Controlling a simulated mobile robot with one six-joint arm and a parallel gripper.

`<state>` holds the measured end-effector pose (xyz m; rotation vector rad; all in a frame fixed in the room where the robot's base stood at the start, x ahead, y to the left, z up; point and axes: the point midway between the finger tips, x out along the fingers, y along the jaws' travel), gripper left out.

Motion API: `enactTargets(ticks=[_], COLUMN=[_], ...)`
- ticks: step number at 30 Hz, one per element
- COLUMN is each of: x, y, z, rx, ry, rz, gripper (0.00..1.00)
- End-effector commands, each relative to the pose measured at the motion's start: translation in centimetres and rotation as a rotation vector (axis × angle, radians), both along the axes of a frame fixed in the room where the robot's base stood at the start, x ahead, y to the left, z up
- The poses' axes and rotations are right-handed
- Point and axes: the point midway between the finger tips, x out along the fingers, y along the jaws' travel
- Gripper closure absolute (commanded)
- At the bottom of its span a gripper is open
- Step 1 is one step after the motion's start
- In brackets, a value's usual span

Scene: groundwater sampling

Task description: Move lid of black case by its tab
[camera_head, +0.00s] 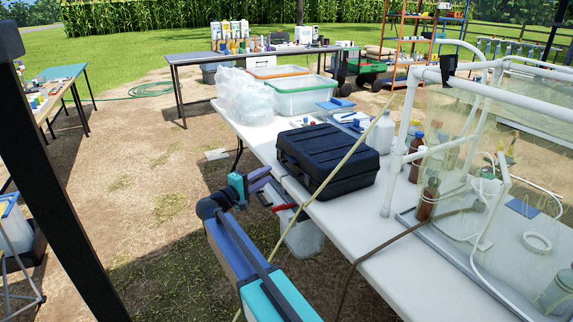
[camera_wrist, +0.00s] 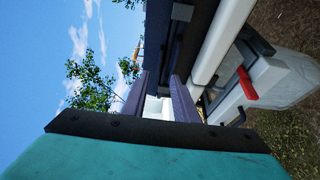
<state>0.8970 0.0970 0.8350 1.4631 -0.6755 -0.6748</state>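The black case (camera_head: 335,152) lies with its lid down on the white table, its latch side toward my gripper. No separate tab on the lid can be made out. My gripper (camera_head: 262,180), with purple fingers, is just left of the case, beside the table edge, apparently a little short of it. In the wrist view the fingers (camera_wrist: 160,100) stand apart with a pale gap between them. Dark surfaces, likely the case (camera_wrist: 160,35), show beyond the fingertips, partly hidden by them. I cannot tell whether the fingers touch the case.
The white table (camera_head: 385,245) extends toward me. A tan pole (camera_head: 345,160) crosses in front of the case. A red-handled clamp (camera_head: 284,207) and a bag (camera_head: 304,238) hang at the table edge. A clear-walled frame with brown bottles (camera_head: 428,200) stands right; bins (camera_head: 300,103) are behind.

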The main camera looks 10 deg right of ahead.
Motion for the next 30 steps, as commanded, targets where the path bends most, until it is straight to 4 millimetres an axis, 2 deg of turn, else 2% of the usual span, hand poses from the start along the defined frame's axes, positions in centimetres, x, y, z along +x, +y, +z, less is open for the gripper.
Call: enactTargets(ticks=[21, 30], x=[6.6, 7.8], y=[-7.6, -9.1], z=[0.0, 0.0], rx=[0.0, 0.001], ry=[0.0, 0.001], rz=[0.0, 0.001], gripper=[0.73, 0.73])
